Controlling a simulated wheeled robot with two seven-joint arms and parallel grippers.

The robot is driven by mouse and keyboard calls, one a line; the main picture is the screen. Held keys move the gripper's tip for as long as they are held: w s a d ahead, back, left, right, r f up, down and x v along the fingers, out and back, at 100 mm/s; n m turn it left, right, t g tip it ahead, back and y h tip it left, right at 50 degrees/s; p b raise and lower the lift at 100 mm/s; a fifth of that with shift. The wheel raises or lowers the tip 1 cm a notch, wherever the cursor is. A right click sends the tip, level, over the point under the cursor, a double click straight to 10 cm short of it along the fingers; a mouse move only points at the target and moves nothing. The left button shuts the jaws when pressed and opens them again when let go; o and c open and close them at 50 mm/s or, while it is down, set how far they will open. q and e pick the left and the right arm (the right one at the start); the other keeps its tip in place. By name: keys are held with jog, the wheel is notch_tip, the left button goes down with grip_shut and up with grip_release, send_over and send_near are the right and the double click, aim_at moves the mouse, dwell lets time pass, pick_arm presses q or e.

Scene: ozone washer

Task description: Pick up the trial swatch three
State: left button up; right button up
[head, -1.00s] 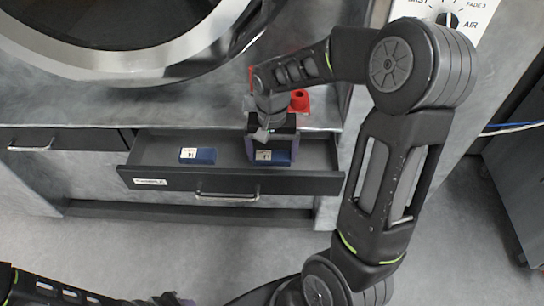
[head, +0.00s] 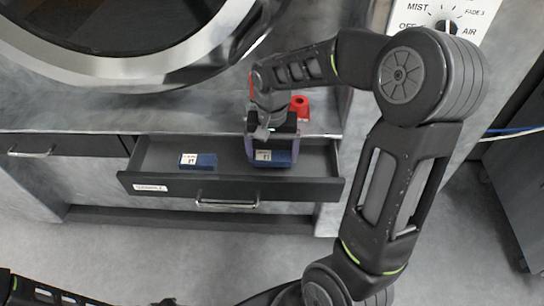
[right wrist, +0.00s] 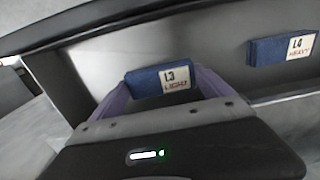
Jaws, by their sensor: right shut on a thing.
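The trial swatch three is a blue block with a white label reading "L3 LIGHT", seen in the right wrist view (right wrist: 160,80) and in the head view (head: 280,157). It is at the right part of the open drawer (head: 170,188). My right gripper (head: 271,160) reaches down into the drawer, its purple fingers on either side of the swatch and shut on it. In the right wrist view the swatch sits between the fingertips. I cannot tell whether it still touches the drawer floor. Of my left arm only a part shows at the bottom left; its gripper is out of view.
A second blue swatch labelled "L4 HEAVY" (right wrist: 283,48) lies apart in the same drawer, left of my gripper in the head view (head: 205,161). A red object (head: 300,105) stands on the counter behind the drawer. A large round washer door (head: 120,65) is at the upper left.

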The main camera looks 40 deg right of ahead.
aim_at(272, 155)
pick_arm(q)
jog(key=shift+r+p, duration=0.35)
jog(key=shift+r, duration=0.05)
pick_arm(e)
notch_tip(272, 155, up, 16)
jog(key=shift+f, duration=0.2)
